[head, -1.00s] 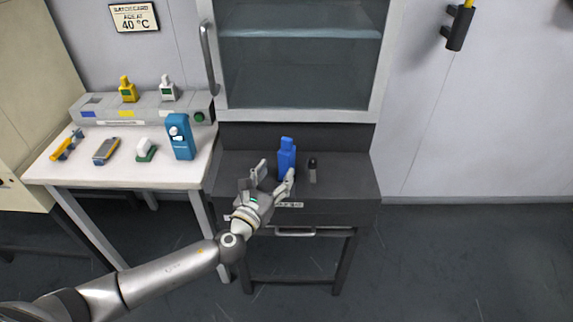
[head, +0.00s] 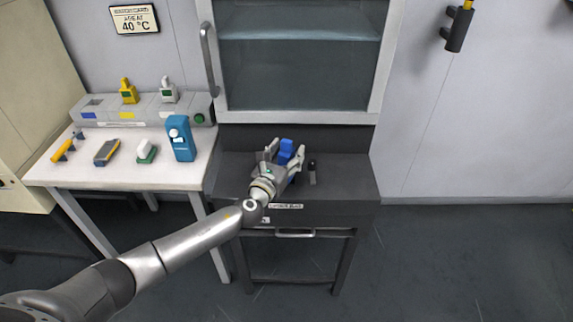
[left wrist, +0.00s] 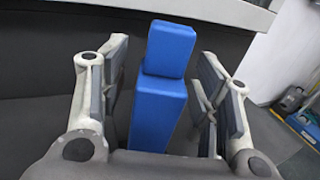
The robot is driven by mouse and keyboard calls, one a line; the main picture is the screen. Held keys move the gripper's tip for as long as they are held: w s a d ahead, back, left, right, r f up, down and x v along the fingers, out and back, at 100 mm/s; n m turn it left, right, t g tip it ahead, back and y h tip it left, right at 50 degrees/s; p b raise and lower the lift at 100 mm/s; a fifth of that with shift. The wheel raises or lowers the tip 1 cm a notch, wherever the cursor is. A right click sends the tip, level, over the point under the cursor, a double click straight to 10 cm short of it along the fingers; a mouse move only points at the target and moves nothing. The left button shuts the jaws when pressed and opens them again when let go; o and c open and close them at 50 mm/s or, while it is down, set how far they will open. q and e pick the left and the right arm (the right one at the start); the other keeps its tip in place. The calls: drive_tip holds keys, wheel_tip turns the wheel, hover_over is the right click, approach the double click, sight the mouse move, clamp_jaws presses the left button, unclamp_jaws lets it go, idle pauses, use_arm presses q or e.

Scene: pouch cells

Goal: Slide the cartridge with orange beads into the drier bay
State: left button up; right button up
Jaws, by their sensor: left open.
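A blue upright block with a narrower top (head: 286,147) stands on the dark bench. My left gripper (head: 285,158) is open, with its fingers on either side of the block. In the left wrist view the block (left wrist: 160,100) stands between the two open fingers, with a gap visible at each side. No orange beads show on it. A grey unit (head: 150,108) on the white table holds a yellow cartridge-like piece (head: 129,92) and a white one (head: 168,92). I cannot tell which slot is the drier bay. My right gripper is not in view.
A small black cylinder (head: 312,170) stands right of the block, close to the gripper. A glass-fronted cabinet (head: 372,100) rises behind the bench. The white table (head: 120,178) at left carries a blue device (head: 180,138) and several small items.

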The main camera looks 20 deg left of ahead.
use_arm(q)
drive_tip(key=shift+c, duration=0.2)
drive_tip(key=c, duration=1.2)
clamp_jaws()
drive_tip(key=shift+r, duration=0.15)
